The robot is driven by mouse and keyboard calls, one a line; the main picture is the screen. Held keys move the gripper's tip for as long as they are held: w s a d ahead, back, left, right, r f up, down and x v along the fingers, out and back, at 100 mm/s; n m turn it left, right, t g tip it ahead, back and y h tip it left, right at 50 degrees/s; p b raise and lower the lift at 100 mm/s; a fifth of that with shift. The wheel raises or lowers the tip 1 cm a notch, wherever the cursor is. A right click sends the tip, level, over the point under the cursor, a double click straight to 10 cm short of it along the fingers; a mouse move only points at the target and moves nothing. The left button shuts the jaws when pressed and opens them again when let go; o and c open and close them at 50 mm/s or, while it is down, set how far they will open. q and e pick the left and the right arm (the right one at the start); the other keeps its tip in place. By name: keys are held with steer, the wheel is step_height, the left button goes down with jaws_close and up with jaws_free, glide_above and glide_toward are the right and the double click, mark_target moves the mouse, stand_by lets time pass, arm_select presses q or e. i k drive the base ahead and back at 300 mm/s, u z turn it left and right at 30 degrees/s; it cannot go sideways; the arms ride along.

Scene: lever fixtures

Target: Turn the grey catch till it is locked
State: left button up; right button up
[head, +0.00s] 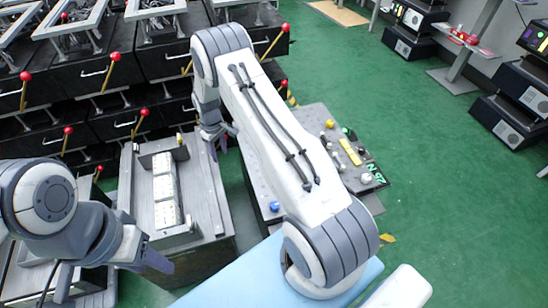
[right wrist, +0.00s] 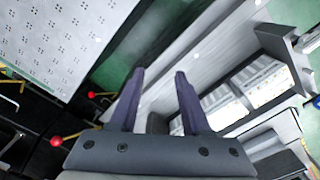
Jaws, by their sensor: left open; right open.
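I cannot single out the grey catch with certainty in either view. A grey bench fixture (head: 200,200) stands left of centre in the head view, with a row of white blocks (head: 164,190) in its recess. My right gripper (head: 217,131) is above the far right side of this fixture. In the right wrist view my right gripper (right wrist: 159,73) is open, with nothing visible between its fingers. The fixture's grey top (right wrist: 205,50) lies beyond them, and a dark angled bracket (right wrist: 285,45) stands at right. My left gripper (head: 157,262) is open near the fixture's front edge, partly hidden.
A panel with coloured knobs (head: 352,152) lies right of my right arm, which hides part of it. Black drawer units with red-knobbed levers (head: 110,65) stand behind and left. Green floor (head: 450,200) is clear at right. Dark consoles (head: 410,30) stand further back.

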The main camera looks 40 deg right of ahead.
mark_target(339, 164)
steer(key=u, duration=1)
steer(key=i, duration=0.3)
steer(key=z, duration=2.3)
